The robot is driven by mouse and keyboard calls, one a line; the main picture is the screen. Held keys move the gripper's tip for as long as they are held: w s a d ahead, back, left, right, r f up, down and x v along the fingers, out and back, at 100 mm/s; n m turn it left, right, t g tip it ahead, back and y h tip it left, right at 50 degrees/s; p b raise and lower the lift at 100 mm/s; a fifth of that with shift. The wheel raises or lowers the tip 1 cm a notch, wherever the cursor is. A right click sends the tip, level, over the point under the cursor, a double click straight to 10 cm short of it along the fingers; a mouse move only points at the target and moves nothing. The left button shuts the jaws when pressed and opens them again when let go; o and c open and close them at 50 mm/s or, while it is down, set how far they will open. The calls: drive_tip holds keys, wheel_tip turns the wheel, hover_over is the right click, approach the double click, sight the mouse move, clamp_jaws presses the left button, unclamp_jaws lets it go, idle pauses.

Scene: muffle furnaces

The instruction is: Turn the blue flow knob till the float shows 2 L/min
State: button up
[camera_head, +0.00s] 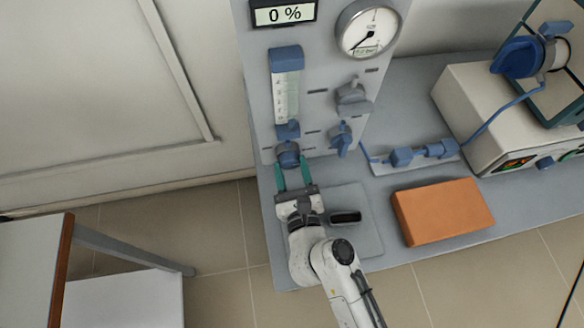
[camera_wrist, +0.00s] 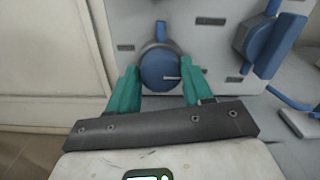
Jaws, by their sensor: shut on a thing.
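The blue flow knob (camera_head: 288,154) sits on the grey panel just below the blue-capped flow tube (camera_head: 286,90). In the wrist view the knob (camera_wrist: 159,68) is a round blue face with a light pointer line toward its right. My gripper (camera_head: 292,172) has its two green fingers shut on the knob, one on each side; they also show in the wrist view (camera_wrist: 157,82). The float inside the tube is too small to make out, and so are the scale numbers.
A round gauge (camera_head: 368,28), a grey knob (camera_head: 353,97) and a blue valve handle (camera_head: 342,138) are to the right. An orange block (camera_head: 443,211) lies on the grey bench near a beige furnace (camera_head: 490,115).

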drive_tip(key=shift+c, duration=0.6)
drive_tip(key=shift+n, duration=0.3)
drive_tip(key=shift+r+n+p, duration=0.1)
drive_tip(key=shift+n+p, duration=0.7)
drive_tip(key=shift+n, duration=0.1)
drive_tip(key=n+p, duration=0.1)
drive_tip(key=n, duration=0.2)
drive_tip(key=shift+a+n+p, duration=0.1)
drive_tip(key=shift+n+p, duration=0.3)
drive_tip(key=n+p, duration=0.1)
drive_tip(key=n, duration=0.2)
drive_tip(key=shift+p, duration=0.3)
drive_tip(key=shift+f+n+p, duration=0.25)
drive_tip(key=shift+n+p, duration=0.3)
drive_tip(key=shift+n, duration=1.05)
